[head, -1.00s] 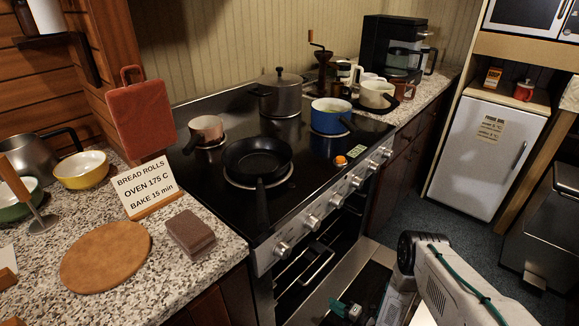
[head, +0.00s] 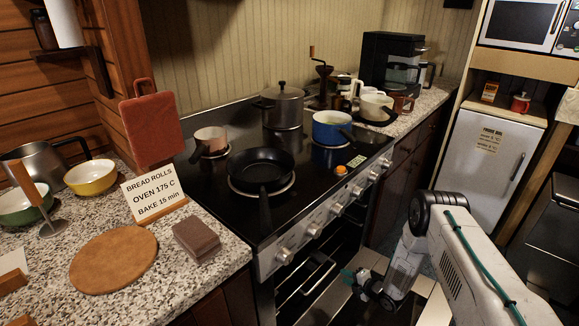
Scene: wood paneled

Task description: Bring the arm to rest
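My arm reaches in from the lower right of the head view and bends down in front of the stove. My gripper (head: 358,284) is low beside the oven opening, small and partly dark. Its finger gap is not clear, and I see nothing held in it. The oven (head: 315,275) stands open, with its racks showing inside and its lowered door under my gripper. The stove (head: 215,180) carries a black frying pan (head: 262,168), a copper saucepan (head: 210,138), a lidded grey pot (head: 283,108) and a blue pot (head: 331,124).
The left counter holds a round board (head: 114,258), a brown block (head: 197,240), a bread-rolls sign (head: 155,193) and bowls. A small fridge (head: 485,165) and a dark bin (head: 555,235) stand at right. Some floor shows between stove and fridge.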

